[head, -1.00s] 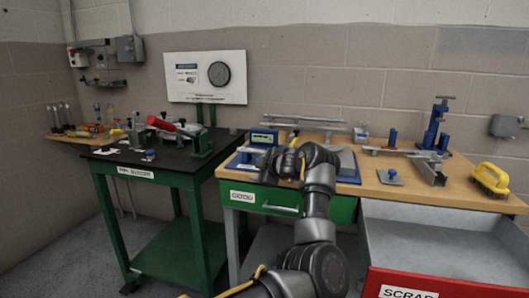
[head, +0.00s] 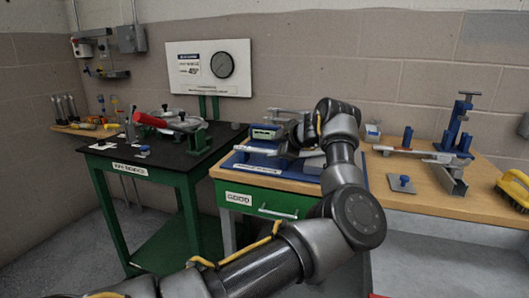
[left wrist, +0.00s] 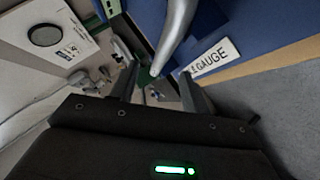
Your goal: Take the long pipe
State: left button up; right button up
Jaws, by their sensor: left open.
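A silver pipe (head: 256,150) lies along the blue mat (head: 232,163) at the left of the wooden bench. My left gripper (head: 287,148) is open beside the pipe's right end, its jaws pointing left. In the left wrist view the silver pipe (left wrist: 178,28) runs down toward the gap between the open fingers of the gripper (left wrist: 158,82); I cannot tell if they touch it. Another long bar (head: 288,110) lies at the back of the bench, partly hidden by my arm. I cannot tell which is the longer.
A black-topped table (head: 112,153) with a red-handled tool (head: 150,121) is at left. A blue clamp stand (head: 458,125) and metal channel (head: 449,178) are at right. My arm covers the bench's middle.

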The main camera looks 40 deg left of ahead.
aim_at(265, 150)
pick_arm(q)
jog(key=shift+x, duration=2.7)
jog(key=shift+s+d, duration=0.1)
jog(key=shift+s, duration=0.1)
jog(key=shift+c, duration=0.9)
grip_shut()
